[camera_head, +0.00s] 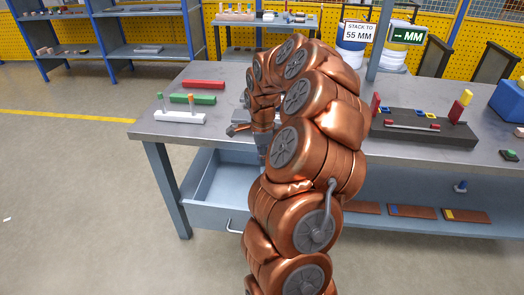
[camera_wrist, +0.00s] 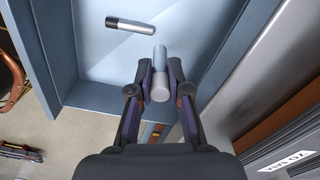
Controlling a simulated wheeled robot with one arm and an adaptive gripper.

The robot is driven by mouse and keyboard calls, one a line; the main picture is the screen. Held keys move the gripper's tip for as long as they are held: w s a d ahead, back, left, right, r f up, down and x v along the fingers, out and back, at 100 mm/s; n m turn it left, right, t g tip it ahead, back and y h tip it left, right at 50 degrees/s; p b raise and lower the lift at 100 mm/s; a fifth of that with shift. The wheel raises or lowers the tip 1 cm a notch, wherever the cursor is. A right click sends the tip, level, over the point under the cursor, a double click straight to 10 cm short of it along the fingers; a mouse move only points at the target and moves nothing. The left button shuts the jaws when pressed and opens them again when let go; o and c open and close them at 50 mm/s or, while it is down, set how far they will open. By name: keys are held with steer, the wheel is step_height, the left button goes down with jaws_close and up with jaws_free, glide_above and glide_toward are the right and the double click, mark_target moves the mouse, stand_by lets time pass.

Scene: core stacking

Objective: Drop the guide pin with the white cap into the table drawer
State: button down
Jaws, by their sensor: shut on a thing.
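In the wrist view my gripper (camera_wrist: 160,88) is shut on the guide pin with the white cap (camera_wrist: 160,92). The pale end faces the camera and the grey metal part points away, over the drawer floor. The table drawer (camera_head: 207,215) is pulled open under the table's left part in the head view. Its blue-grey wall (camera_wrist: 88,98) shows in the wrist view, with the gripper above the inside of the drawer. In the head view my arm hides most of the gripper and the pin.
A metal pin with a black end (camera_wrist: 130,25) lies in the drawer. On the table (camera_head: 150,126) stand a white block with green- and orange-topped pins (camera_head: 180,117), a red bar (camera_head: 203,84), a green bar (camera_head: 192,99) and a dark fixture (camera_head: 455,135) at right.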

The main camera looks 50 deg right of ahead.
steer(key=shift+f, duration=0.45)
steer(key=c, duration=1)
jaws_free()
steer(key=shift+c, duration=0.2)
steer(key=shift+r, duration=0.1)
step_height(320, 180, up, 12)
steer(key=shift+f, duration=0.1)
